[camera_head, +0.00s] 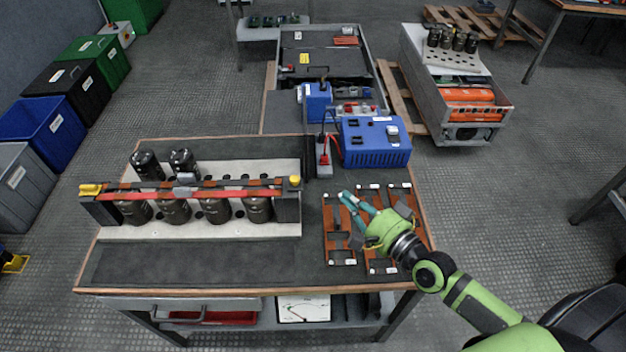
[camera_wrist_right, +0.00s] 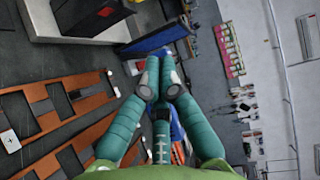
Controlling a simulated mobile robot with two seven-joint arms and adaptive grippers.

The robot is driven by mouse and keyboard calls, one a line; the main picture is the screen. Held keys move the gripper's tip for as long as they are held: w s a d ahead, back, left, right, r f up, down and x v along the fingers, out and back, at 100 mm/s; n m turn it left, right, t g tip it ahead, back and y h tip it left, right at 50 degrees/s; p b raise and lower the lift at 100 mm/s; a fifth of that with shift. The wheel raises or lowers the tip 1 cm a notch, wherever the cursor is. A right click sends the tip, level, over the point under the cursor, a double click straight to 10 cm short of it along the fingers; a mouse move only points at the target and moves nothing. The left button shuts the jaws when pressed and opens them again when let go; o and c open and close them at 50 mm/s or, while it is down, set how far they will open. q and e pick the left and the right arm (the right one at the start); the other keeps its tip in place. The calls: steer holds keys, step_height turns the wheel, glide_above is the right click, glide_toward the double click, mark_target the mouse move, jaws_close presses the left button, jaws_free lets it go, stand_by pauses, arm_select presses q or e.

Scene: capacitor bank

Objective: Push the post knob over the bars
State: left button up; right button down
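The yellow post knob (camera_head: 295,182) sits on top of the right end post of the capacitor rack in the head view. A second yellow piece (camera_head: 91,189) is at the left end post. A long red bar (camera_head: 190,195) spans the posts above the capacitors, with a copper-coloured bar (camera_head: 225,183) behind it. My right gripper (camera_head: 345,194) is right of the knob, apart from it, over the copper plates. Its teal fingers also show in the wrist view (camera_wrist_right: 161,80), tips together with nothing seen between them. My left gripper is not in view.
Copper plates (camera_head: 340,247) lie on the right of the bench (camera_head: 200,266). A blue power unit (camera_head: 375,143) with a red cable stands behind them. Several dark capacitors (camera_head: 174,211) stand in the rack. The front of the bench is clear.

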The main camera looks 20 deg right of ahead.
mark_target(301, 190)
steer(key=w+a+f+p, duration=0.1)
steer(key=w+a+p, duration=0.1)
steer(key=w+a, duration=0.4)
steer(key=shift+w, duration=1.15)
steer(key=a, duration=0.2)
steer(key=shift+w+a+p, duration=0.4)
steer(key=shift+d, duration=0.1)
